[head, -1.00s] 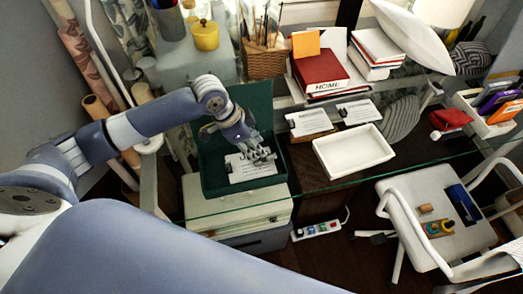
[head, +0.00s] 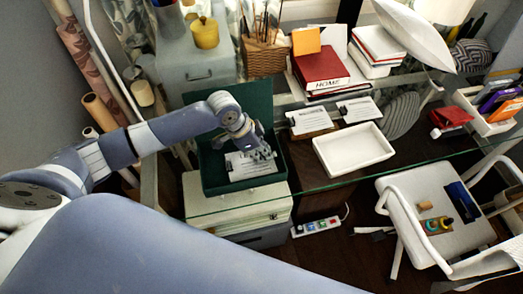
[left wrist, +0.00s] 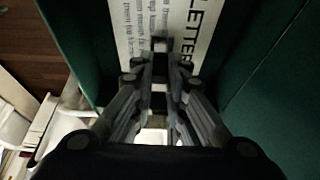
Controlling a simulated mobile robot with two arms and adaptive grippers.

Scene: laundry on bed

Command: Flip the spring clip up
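A printed letter sheet (head: 250,164) lies in the open dark green box (head: 215,182), on the left part of the desk. My left gripper (head: 262,154) is over the right part of this sheet, pointing down. In the left wrist view the sheet (left wrist: 128,30) shows the word LETTER. The fingers of my left gripper (left wrist: 161,65) come close together there, over the sheet. A small grey piece shows at their tips; I cannot tell if it is the spring clip or part of the fingers. The clip is not clearly seen. My right gripper is not in view.
The green box stands on a pale case (head: 235,207). Its walls are close around my gripper. To the right are clipped papers (head: 309,118), an empty white tray (head: 354,149) and a red book (head: 318,68). A wicker pen basket (head: 264,60) is behind the box.

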